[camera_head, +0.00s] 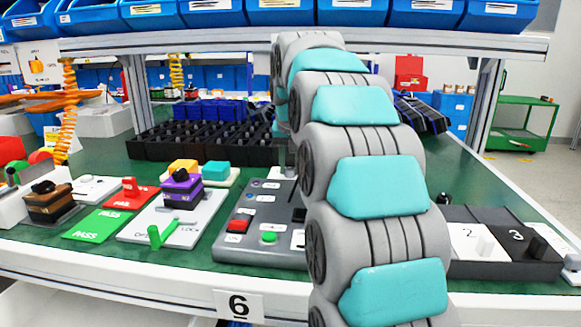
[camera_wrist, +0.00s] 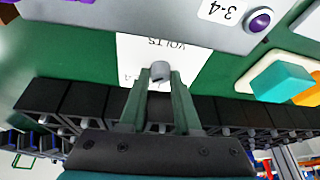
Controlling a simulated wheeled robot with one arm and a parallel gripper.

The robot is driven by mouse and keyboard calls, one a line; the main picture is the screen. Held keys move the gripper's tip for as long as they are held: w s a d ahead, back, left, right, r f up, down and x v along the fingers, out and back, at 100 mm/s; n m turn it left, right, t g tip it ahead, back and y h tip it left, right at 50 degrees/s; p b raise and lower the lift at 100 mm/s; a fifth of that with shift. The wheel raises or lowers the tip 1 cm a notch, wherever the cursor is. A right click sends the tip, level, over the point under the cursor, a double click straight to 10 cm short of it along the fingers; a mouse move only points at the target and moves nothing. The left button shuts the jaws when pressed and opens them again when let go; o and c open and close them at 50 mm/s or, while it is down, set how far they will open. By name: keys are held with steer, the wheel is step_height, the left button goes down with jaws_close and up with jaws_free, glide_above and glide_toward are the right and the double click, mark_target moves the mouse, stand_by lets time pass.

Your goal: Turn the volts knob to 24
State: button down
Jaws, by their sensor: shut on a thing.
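The volts knob (camera_wrist: 159,69) is a small grey knob on a white plate (camera_wrist: 190,60) lettered "VOLTS" in the wrist view. The lettering appears upside down, and part of the plate's scale is covered by my fingers. My gripper (camera_wrist: 161,78) has its two green-grey fingers on either side of the knob and is shut on it. Which mark the knob points to cannot be read. In the head view my arm covers the knob, and my gripper cannot be made out there.
A grey control panel (camera_head: 255,249) with red and green buttons stands left of my arm. Black bins (camera_head: 165,149) line the back. A purple-topped block (camera_head: 182,183) and a green lever stand farther left. Numbered black-and-white switches (camera_head: 512,243) are on the right.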

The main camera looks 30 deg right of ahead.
stand_by(0.3)
steer(key=c, duration=0.6)
jaws_free()
steer(key=shift+r, duration=0.15)
steer(key=v, duration=0.6)
steer(key=shift+r, duration=0.1)
steer(key=shift+s+a+r, duration=0.2)
steer(key=shift+s+r, duration=0.15)
steer(key=shift+r, duration=0.25)
